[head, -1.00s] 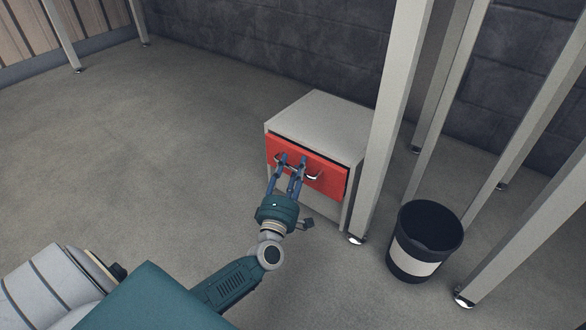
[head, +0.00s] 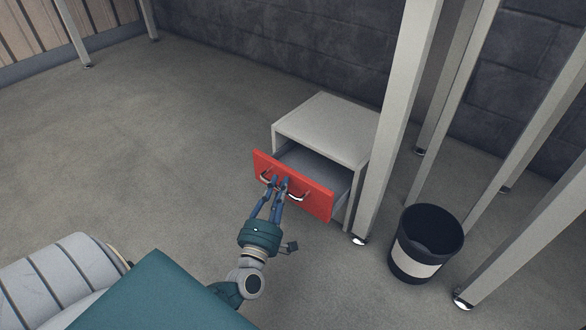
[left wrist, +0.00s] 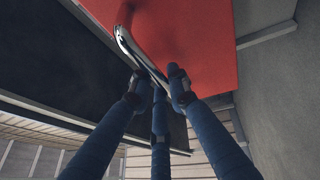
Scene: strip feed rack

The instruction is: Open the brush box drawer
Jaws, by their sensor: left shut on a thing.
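The brush box (head: 325,118) is a low grey cabinet on the floor. Its drawer with a red front (head: 318,203) stands partly out, and the grey inside shows behind the front. A curved metal handle (head: 297,197) is on the red front. My left gripper (head: 280,183) is shut on the handle from the front. In the left wrist view the blue fingers (left wrist: 158,80) meet at the metal handle (left wrist: 137,52) below the red front (left wrist: 205,40). My right gripper is not in view.
Grey table legs (head: 398,110) stand close to the right of the cabinet. A black bin with a white band (head: 415,262) is on the floor at the right. The floor (head: 160,150) to the left is clear.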

